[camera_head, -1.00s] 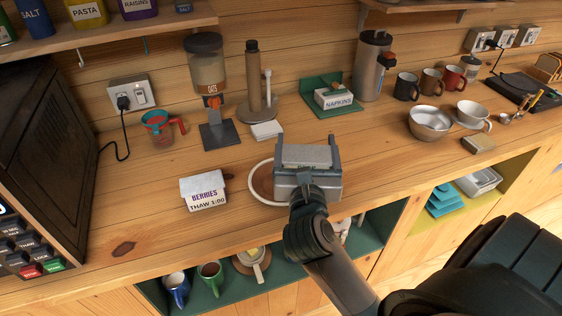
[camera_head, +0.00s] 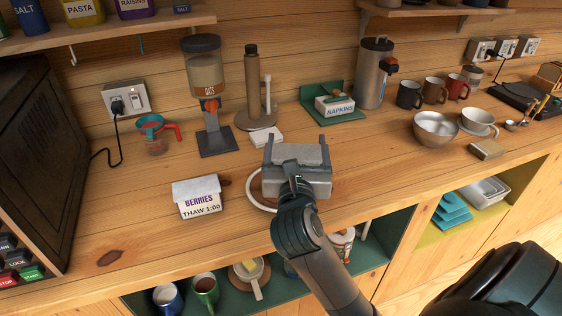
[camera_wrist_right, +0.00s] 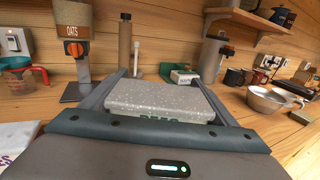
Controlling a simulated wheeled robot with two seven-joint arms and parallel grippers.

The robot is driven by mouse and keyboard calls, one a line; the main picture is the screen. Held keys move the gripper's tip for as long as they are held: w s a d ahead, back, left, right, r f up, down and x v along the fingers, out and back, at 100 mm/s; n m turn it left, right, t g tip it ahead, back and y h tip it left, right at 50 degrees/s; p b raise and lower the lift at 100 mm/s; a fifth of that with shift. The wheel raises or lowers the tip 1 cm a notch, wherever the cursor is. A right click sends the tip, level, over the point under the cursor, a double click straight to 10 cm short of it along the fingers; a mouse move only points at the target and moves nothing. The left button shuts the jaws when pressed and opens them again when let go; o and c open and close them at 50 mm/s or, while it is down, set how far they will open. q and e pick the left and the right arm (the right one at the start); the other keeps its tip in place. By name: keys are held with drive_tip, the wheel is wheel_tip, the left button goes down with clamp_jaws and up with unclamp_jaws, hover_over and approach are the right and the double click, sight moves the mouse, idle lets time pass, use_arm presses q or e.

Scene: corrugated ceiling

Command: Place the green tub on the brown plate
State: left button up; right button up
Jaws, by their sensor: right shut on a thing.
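My right gripper (camera_head: 297,143) is shut on a tub with a speckled grey lid (camera_head: 299,154). In the right wrist view the tub's lid (camera_wrist_right: 160,98) sits between the two fingers, and a sliver of its front shows green lettering, partly hidden. Most of the tub's side is hidden by my gripper. The brown plate (camera_head: 257,188) with a pale rim lies on the counter. Only its left part shows; the gripper and tub cover the rest in the head view. I cannot tell whether the tub touches the plate. My left gripper is not in view.
A berries box (camera_head: 198,197) stands left of the plate. Behind are an oats dispenser (camera_head: 207,100), a paper towel holder (camera_head: 254,90), a white pad (camera_head: 265,137) and a napkin holder (camera_head: 335,105). A metal bowl (camera_head: 436,129) is at right. The counter's front edge is close.

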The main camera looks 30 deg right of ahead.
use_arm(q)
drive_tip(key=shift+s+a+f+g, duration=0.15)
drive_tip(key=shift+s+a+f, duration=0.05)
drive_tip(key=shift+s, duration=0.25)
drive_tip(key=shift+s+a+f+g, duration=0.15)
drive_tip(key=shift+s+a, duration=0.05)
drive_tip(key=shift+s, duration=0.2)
use_arm(e)
drive_tip(key=w+f, duration=0.4)
drive_tip(key=w, duration=0.2)
drive_tip(key=shift+w, duration=0.25)
wheel_tip(320, 180, down, 3)
drive_tip(key=shift+d+r+p, duration=0.1)
drive_tip(key=shift+p, duration=0.2)
drive_tip(key=shift+f, duration=0.55)
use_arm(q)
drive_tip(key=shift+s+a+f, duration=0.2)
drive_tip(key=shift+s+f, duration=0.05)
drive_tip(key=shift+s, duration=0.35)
